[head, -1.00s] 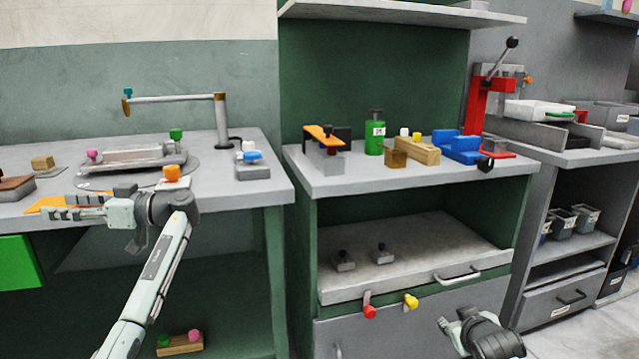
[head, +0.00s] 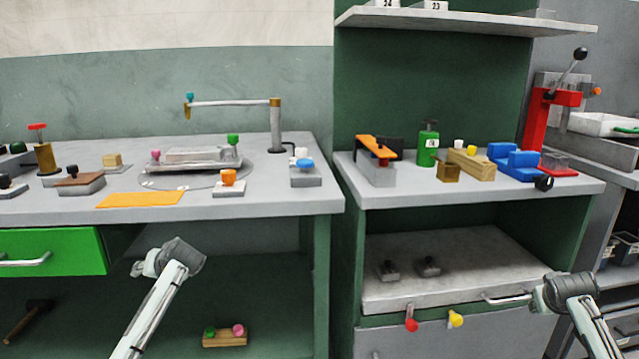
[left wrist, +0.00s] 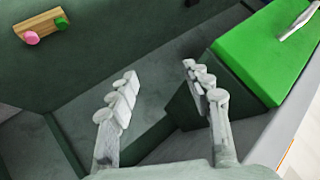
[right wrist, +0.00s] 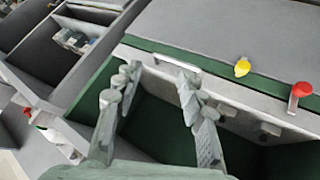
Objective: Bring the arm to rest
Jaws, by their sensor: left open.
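My left gripper (head: 140,268) is in front of the left bench, below its top and to the right of the green drawer (head: 55,250). In the left wrist view its fingers (left wrist: 160,72) are apart with nothing between them. My right gripper (head: 542,298) is at the lower right, by the drawer handle (head: 505,298) of the middle bench. In the right wrist view its fingers (right wrist: 157,78) are apart and empty, with the handle (right wrist: 178,62) beyond them. I cannot tell how far the handle is from the fingers.
An orange mat (head: 140,199) lies at the left bench's front edge. Red (head: 411,324) and yellow (head: 456,319) knobs stick out from the middle bench. A wooden block with green and pink knobs (head: 225,340) sits on the low shelf. Space in front of the left bench looks free.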

